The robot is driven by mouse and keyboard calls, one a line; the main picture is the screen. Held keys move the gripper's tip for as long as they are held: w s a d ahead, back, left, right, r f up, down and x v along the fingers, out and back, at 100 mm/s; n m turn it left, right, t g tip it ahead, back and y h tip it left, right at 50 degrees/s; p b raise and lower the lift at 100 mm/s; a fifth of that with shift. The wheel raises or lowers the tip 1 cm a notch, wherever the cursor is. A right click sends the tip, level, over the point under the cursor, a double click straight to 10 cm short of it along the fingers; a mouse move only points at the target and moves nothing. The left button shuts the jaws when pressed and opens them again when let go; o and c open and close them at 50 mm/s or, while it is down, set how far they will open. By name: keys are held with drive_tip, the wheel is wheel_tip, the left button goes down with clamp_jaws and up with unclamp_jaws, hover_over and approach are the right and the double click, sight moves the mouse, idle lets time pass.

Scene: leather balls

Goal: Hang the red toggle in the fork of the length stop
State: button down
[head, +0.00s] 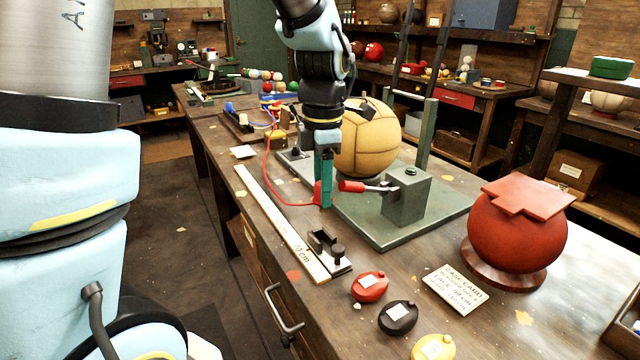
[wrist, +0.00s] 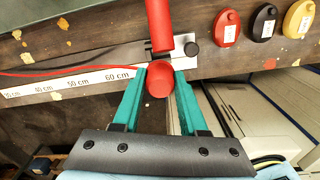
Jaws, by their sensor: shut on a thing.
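My gripper (head: 323,182) points down over the bench, its teal fingers shut on the red toggle (wrist: 159,80). In the wrist view the toggle's round end shows between the fingertips; in the head view only a red bit shows beside the fingers. A thin red cord (head: 284,193) runs from the toggle back along the ruler. The length stop (head: 328,250) is a dark metal piece with a black knob at the near end of the ruler (head: 275,215). It lies nearer the head camera than my gripper. In the wrist view the stop (wrist: 180,46) is partly hidden by a red handle.
The red lever handle (head: 352,186) of the green clamp block (head: 406,198) is close beside my fingers. A tan ball (head: 369,140) stands behind. Red, black and yellow tags (head: 398,317), a card (head: 455,289) and a red ball (head: 517,240) lie to the near right.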

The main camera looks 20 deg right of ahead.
sight(323, 212)
drive_tip(key=shift+f+b, duration=2)
drive_tip(key=shift+f, duration=0.4)
drive_tip(key=shift+p, duration=0.35)
drive_tip(key=shift+f+b, duration=0.75)
drive_tip(key=shift+f, duration=0.85)
drive_tip(key=shift+c, duration=1.8)
unclamp_jaws()
wheel_tip(323, 212, up, 11)
drive_tip(key=shift+f+b, duration=0.1)
drive_tip(key=shift+b, duration=0.2)
